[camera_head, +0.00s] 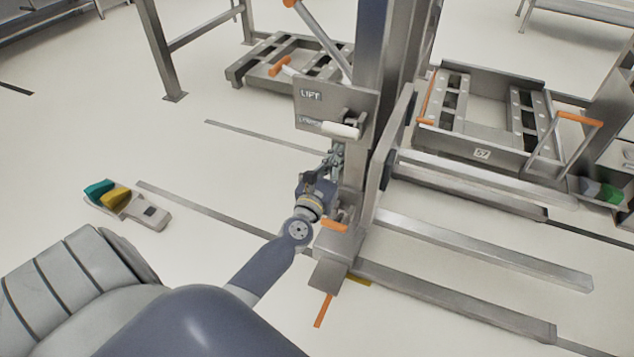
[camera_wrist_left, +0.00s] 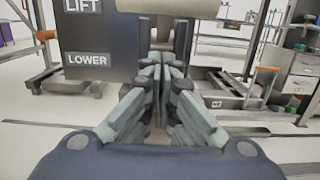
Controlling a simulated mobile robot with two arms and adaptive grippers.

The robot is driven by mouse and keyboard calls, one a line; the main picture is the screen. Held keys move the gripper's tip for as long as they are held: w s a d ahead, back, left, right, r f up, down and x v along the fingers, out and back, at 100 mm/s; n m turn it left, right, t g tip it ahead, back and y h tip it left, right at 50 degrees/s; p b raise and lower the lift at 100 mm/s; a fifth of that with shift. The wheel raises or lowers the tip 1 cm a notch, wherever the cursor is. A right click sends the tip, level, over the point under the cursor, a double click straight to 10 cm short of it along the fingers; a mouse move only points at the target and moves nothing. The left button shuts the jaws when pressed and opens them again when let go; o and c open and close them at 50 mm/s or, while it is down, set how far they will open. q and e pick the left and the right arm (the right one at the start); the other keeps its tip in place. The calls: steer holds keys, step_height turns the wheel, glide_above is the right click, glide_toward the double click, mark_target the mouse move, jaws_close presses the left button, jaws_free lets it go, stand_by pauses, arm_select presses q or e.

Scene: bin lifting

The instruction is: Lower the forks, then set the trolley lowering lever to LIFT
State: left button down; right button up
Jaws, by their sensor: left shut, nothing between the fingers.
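The trolley (camera_head: 371,50) stands upright at the centre of the head view. Its plate (camera_head: 312,84) carries a LIFT label above a LOWER label; it also shows in the left wrist view (camera_wrist_left: 98,38). The lowering lever's pale handle (camera_head: 341,130) is level with the LOWER label, and its underside crosses the top of the left wrist view (camera_wrist_left: 168,8). My left gripper (camera_head: 336,155) is shut and empty, just below the handle; its fingers meet in the wrist view (camera_wrist_left: 161,65). The forks (camera_head: 482,250) extend to the right, low down; their exact height is unclear.
A metal frame (camera_head: 482,155) marked 57 stands behind the forks, with orange handles. Another low frame (camera_head: 250,72) is at the back left. A pale floor unit with green and yellow parts (camera_head: 130,205) lies at the left. The floor between is open.

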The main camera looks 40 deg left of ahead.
arm_select(q)
steer(key=r+v, duration=0.1)
steer(key=v, duration=0.8)
steer(key=shift+s+d+r, duration=0.2)
steer(key=shift+s+r, duration=0.25)
arm_select(e)
steer(key=shift+a+f, duration=0.1)
steer(key=shift+f, duration=0.05)
